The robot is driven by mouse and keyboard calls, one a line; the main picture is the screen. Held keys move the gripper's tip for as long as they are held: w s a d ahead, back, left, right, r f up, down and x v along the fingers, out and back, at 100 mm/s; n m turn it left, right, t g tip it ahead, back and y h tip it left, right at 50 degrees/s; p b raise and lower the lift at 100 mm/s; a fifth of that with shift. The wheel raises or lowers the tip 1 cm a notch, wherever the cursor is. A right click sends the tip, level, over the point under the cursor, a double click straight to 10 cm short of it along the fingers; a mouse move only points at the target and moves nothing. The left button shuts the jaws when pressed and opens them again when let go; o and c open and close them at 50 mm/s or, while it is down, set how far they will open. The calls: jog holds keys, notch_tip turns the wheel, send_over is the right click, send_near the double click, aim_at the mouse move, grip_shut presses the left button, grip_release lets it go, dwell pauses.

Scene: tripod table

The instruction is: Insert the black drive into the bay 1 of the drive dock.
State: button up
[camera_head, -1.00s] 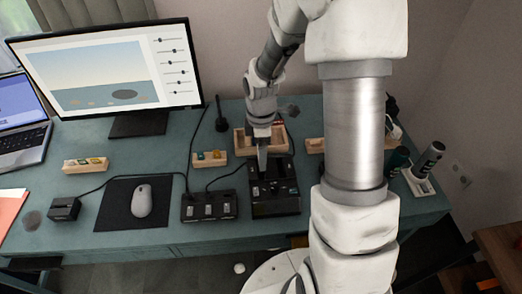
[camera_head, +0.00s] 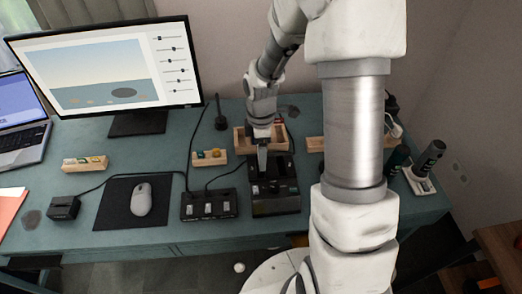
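A black boxy unit with slots in its top (camera_head: 277,205), which looks like the drive dock, stands on the desk right of centre. My gripper (camera_head: 262,166) points down at the back left part of this unit. The fingers are small and seen from behind the arm, so their opening does not show. I cannot make out the black drive as a separate thing; dark parts at the fingertips merge with the dark unit. Whether the fingertips touch the unit, and which bay is bay 1, cannot be told.
A lower black box with several pale-marked slots (camera_head: 208,205) stands just left, with cables behind. Wooden holders (camera_head: 210,163) stand behind. A mouse (camera_head: 141,199) lies on a black mat (camera_head: 112,215). Dark cylinders (camera_head: 430,158) stand right. My arm hides part of the desk.

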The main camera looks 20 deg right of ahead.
jog(key=shift+f+b, duration=1.5)
jog(key=shift+f, duration=0.6)
jog(key=o, duration=1.2)
jog(key=shift+o, duration=0.2)
jog(key=shift+r, duration=0.1)
